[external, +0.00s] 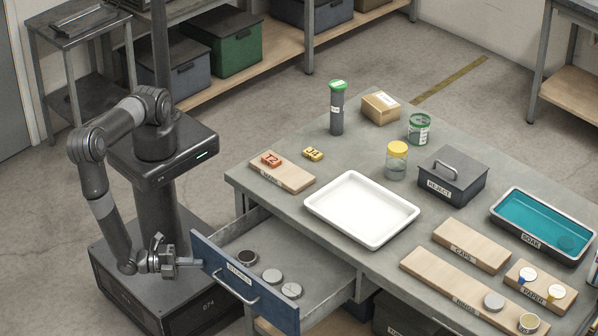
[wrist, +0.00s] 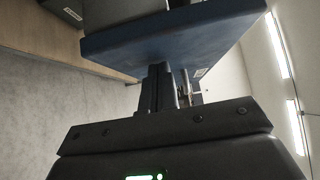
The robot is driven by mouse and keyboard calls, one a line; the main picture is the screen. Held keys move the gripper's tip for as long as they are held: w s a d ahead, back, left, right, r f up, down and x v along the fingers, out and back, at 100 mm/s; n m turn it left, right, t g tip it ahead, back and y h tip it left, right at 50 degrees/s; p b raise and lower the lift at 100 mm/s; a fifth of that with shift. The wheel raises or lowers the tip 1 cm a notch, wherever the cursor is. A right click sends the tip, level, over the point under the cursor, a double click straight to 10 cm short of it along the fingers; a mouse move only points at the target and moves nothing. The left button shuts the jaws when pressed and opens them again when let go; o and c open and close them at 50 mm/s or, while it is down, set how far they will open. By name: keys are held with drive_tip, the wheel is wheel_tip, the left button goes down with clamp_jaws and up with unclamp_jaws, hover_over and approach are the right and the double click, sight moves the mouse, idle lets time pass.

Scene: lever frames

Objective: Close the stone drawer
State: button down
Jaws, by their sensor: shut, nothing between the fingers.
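The stone drawer (external: 207,250) stands pulled out from the front of the table, with its blue front panel, a label and a bar handle (external: 238,286) facing outward. Several round grey discs (external: 271,276) lie inside it. My gripper (external: 200,262) is shut and empty at the outer face of the panel, near its left end and left of the handle. In the wrist view the fingers (wrist: 160,78) reach up to the blue panel (wrist: 170,38). I cannot tell whether they touch it.
The floor left of the table is open around my base.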

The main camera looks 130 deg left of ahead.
drive_tip(key=a, duration=2.3)
drive_tip(key=shift+a, duration=0.9)
drive_tip(key=d, duration=0.5)
drive_tip(key=v, duration=1)
